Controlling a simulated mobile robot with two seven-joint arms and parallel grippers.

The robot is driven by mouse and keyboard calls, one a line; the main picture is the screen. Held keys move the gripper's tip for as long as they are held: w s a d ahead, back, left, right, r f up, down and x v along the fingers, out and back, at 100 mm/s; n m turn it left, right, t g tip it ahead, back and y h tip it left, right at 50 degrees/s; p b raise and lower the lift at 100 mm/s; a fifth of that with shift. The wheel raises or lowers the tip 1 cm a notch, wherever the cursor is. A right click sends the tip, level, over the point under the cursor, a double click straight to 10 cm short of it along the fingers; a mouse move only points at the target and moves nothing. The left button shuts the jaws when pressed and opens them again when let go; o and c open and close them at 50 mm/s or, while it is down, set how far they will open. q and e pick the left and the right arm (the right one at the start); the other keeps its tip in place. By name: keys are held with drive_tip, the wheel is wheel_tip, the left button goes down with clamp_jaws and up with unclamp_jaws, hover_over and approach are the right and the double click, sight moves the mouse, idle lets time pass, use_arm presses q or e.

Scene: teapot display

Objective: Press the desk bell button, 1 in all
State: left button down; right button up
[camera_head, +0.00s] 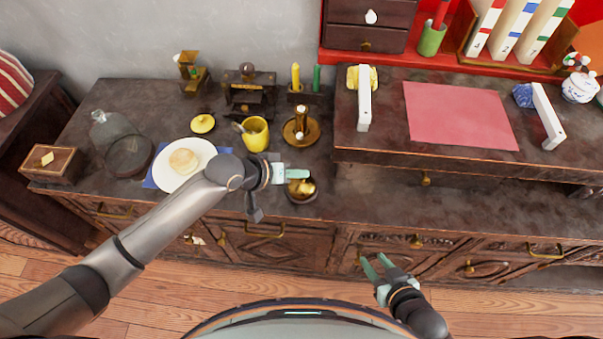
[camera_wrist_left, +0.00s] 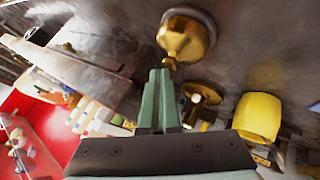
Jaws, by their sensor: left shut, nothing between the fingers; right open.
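The desk bell (camera_head: 302,190) is a brass dome on a dark round base near the front edge of the dark cabinet top. In the left wrist view the bell (camera_wrist_left: 186,38) shows at the top, just beyond the fingertips. My left gripper (camera_head: 303,173) is shut and empty, with its pale green fingers pointing right over the bell's far side. In the left wrist view its fingers (camera_wrist_left: 160,76) lie together, close to the bell; I cannot tell whether they touch it. My right gripper (camera_head: 374,265) is open and empty in front of the cabinet, away from the bell.
A brass candle holder (camera_head: 300,128) and a yellow cup (camera_head: 256,133) stand behind the bell. A white plate (camera_head: 205,150) with a bun lies to the left, partly behind my left arm. A raised shelf with a pink mat (camera_head: 460,115) is at the right.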

use_arm(q)
drive_tip(key=shift+r+p, duration=1)
drive_tip(key=shift+p, duration=0.3)
drive_tip(key=shift+r, duration=0.1)
wheel_tip(320, 180, up, 5)
drive_tip(key=p, duration=0.5)
drive_tip(key=shift+p, duration=0.3)
